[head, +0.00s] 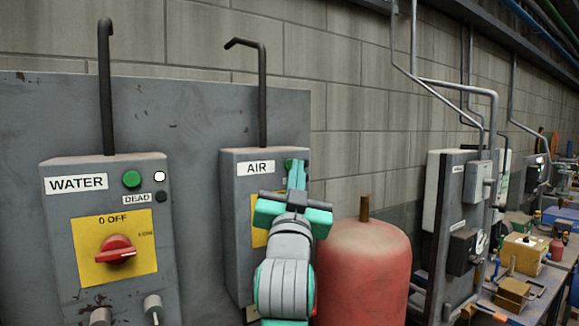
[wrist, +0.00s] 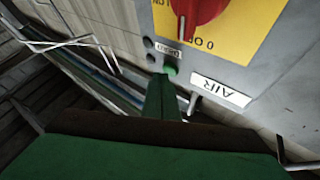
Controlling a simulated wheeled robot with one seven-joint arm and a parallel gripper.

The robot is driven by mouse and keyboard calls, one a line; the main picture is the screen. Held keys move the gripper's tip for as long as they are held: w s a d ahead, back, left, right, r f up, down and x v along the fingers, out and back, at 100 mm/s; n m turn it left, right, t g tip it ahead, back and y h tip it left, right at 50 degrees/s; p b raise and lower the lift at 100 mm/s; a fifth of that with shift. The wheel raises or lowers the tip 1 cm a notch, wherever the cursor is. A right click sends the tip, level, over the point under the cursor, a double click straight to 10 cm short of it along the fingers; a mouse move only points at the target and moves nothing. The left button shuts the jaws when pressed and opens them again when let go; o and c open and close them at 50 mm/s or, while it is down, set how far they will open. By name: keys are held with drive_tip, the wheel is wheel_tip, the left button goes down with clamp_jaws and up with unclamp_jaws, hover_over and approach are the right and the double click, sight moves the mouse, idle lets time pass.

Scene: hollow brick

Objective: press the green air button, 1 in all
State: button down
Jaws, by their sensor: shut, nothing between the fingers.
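The grey AIR box (head: 234,220) stands on the panel at the middle of the head view, with its white AIR label (head: 254,169). The green air button (wrist: 171,70) shows in the wrist view, where the box appears upside down. It also shows partly in the head view (head: 288,164), beside my fingers. My gripper (head: 298,164) is shut and empty, and its fingertips (wrist: 161,78) point at the button, overlapping its lower edge in the wrist view. I cannot tell whether they touch it. My arm covers much of the box's right side.
The WATER box (head: 60,235) with its own green button (head: 132,179) and red knob stands to the left. A red tank (head: 365,265) stands close to the right of my arm. A red knob (wrist: 197,8) on a yellow plate is near my fingers.

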drive_tip(key=shift+w+a, duration=0.25)
drive_tip(key=shift+w, duration=0.1)
idle(0.5)
drive_tip(key=shift+s+d, duration=0.1)
idle(0.3)
drive_tip(key=shift+s+d, duration=0.4)
drive_tip(key=shift+s, duration=0.2)
drive_tip(key=shift+s+d, duration=0.75)
drive_tip(key=shift+s, duration=0.25)
drive_tip(key=shift+s+d, duration=0.75)
drive_tip(key=shift+s, duration=0.25)
